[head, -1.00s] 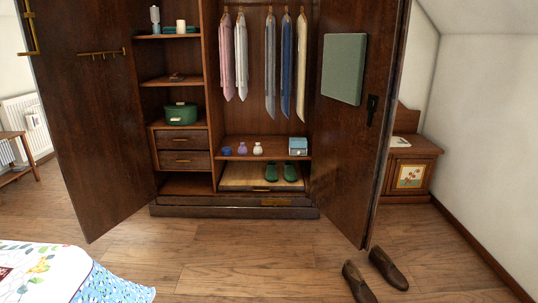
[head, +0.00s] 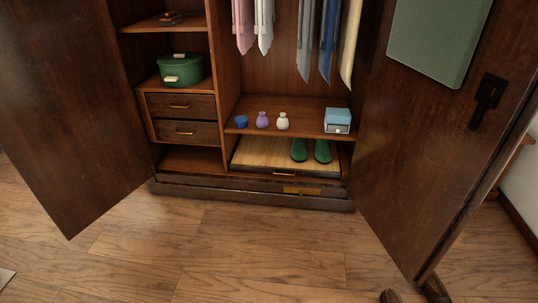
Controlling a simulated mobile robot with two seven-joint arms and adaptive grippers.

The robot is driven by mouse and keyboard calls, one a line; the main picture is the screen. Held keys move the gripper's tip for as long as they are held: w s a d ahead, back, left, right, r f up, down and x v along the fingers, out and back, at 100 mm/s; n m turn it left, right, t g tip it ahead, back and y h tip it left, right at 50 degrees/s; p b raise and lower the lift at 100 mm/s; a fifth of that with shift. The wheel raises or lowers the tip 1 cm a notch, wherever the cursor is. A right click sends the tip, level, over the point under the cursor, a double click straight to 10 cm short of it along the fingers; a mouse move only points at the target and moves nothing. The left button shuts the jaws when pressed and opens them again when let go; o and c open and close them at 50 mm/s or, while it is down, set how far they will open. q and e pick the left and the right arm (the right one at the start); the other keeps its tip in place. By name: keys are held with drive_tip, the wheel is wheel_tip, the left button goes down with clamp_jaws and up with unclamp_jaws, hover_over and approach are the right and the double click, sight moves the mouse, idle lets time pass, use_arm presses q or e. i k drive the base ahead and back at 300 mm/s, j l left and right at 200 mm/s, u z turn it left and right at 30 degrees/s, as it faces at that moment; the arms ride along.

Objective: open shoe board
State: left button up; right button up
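The shoe board (head: 262,152) is a light wooden panel lying low in the right section of the armoire, under a shelf. A small brass handle (head: 284,174) shows at its front edge. A pair of green shoes (head: 311,151) stands on its right part. The board looks pushed in, with its front edge near the armoire's base. Neither of my grippers is in view.
Both armoire doors stand open, the left (head: 70,110) and the right (head: 440,130) flanking the front. Brown shoes (head: 434,288) lie on the floor at lower right, partly cut off. The wooden floor (head: 220,250) before the armoire is clear.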

sight(257, 153)
drive_tip(key=i+j, duration=0.15)
drive_tip(key=i, duration=0.3)
drive_tip(key=i+j, duration=0.15)
drive_tip(key=i, duration=0.3)
drive_tip(key=i+j+z, duration=0.1)
drive_tip(key=i, duration=0.3)
